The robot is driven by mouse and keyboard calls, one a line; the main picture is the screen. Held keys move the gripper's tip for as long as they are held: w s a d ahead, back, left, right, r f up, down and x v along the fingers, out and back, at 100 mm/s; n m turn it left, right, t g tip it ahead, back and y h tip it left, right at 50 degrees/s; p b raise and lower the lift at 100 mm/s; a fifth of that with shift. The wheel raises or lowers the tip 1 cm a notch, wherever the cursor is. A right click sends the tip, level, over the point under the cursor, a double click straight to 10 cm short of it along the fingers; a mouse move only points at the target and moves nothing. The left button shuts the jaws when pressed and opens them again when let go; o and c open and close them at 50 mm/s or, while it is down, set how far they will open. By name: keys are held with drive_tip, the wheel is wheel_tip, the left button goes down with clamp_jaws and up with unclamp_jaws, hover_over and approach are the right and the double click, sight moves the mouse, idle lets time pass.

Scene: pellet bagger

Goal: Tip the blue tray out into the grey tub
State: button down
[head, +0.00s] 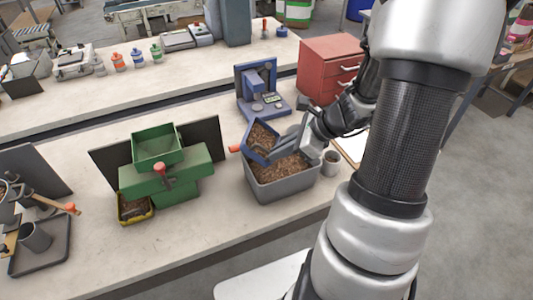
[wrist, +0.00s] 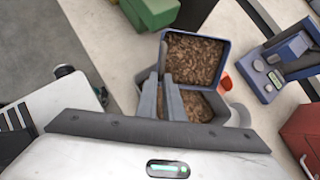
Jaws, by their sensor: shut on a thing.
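The blue tray (head: 256,153) is tilted over the grey tub (head: 286,190) and holds brown pellets. Its near side hangs low over the tub's left part. My gripper (head: 277,151) is shut on the tray's edge at its right side. In the wrist view, the blue tray (wrist: 196,33) shows full of brown pellets just beyond my two finger ends (wrist: 163,80). The grey tub (wrist: 232,116) shows below it, with brown pellets inside. The tub also has pellets in the head view. I cannot tell whether pellets are falling, or whether the tray touches the tub.
A green machine (head: 165,178) with a yellow tray (head: 149,211) stands left of the tub. A blue press-like device (head: 262,92) stands behind. A small grey cup (head: 331,162) stands close to the tub's right. A red drawer cabinet (head: 329,66) is behind my arm. The front bench is clear between the machine and tub.

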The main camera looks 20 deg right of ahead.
drive_tip(key=s+d+f+m+t+y+b, duration=0.1)
drive_tip(key=s+d+f+t+y+b, duration=0.2)
drive_tip(key=t+y+b, duration=0.4)
wheel_tip(320, 180, down, 3)
drive_tip(key=d+y+b, duration=0.1)
drive_tip(key=y+b, duration=0.1)
drive_tip(key=b, duration=0.5)
drive_tip(key=shift+d+r+t+y, duration=0.15)
drive_tip(key=shift+d+t+y, duration=0.15)
drive_tip(key=shift+d+y, duration=0.1)
drive_tip(key=shift+a, duration=0.1)
